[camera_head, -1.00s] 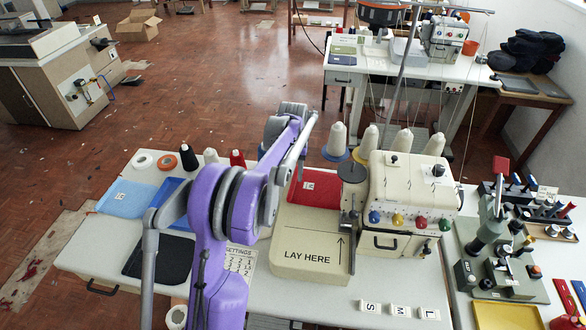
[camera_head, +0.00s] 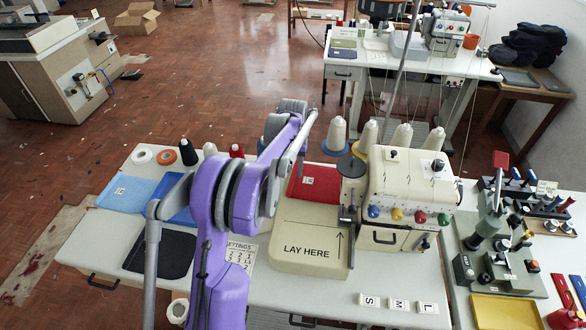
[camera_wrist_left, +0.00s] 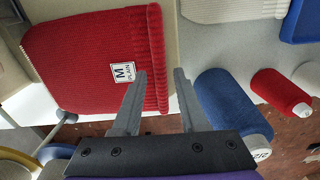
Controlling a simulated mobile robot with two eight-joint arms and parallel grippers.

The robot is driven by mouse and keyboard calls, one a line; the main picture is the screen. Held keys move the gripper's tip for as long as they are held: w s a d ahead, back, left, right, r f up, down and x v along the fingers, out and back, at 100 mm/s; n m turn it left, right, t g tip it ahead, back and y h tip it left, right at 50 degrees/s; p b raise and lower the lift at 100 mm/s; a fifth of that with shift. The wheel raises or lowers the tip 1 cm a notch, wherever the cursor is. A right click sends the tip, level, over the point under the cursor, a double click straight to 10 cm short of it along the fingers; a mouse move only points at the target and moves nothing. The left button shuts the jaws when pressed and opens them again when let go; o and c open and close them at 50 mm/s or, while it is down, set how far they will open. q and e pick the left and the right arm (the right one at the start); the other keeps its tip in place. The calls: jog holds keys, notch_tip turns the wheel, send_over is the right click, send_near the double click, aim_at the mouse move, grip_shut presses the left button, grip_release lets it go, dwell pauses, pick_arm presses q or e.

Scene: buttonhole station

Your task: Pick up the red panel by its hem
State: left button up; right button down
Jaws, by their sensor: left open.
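The red panel (camera_head: 316,184) lies flat behind the cream "LAY HERE" plate (camera_head: 303,252) in the head view. In the left wrist view the red panel (camera_wrist_left: 82,62) fills the upper left, with a white "M PLAIN" label on it. Its ribbed hem (camera_wrist_left: 154,50) runs along its right edge. My left gripper (camera_wrist_left: 159,73) is open and empty, with one fingertip on either side of the hem in the picture; I cannot tell its height above the panel. In the head view my purple arm hides these fingers. My right gripper is not in view.
A cream sewing machine (camera_head: 408,195) stands right of the panel. A blue cone (camera_wrist_left: 235,105) and a red cone (camera_wrist_left: 282,92) are close to the fingers in the wrist view. Light blue (camera_head: 128,192) and black (camera_head: 160,253) panels lie at the left.

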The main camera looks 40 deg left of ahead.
pick_arm(q)
jog(key=shift+f, duration=0.7)
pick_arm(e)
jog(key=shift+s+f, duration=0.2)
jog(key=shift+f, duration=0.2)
pick_arm(q)
jog(key=shift+r, duration=0.1)
jog(key=shift+c, duration=0.3)
grip_shut()
jog(key=shift+r, duration=0.1)
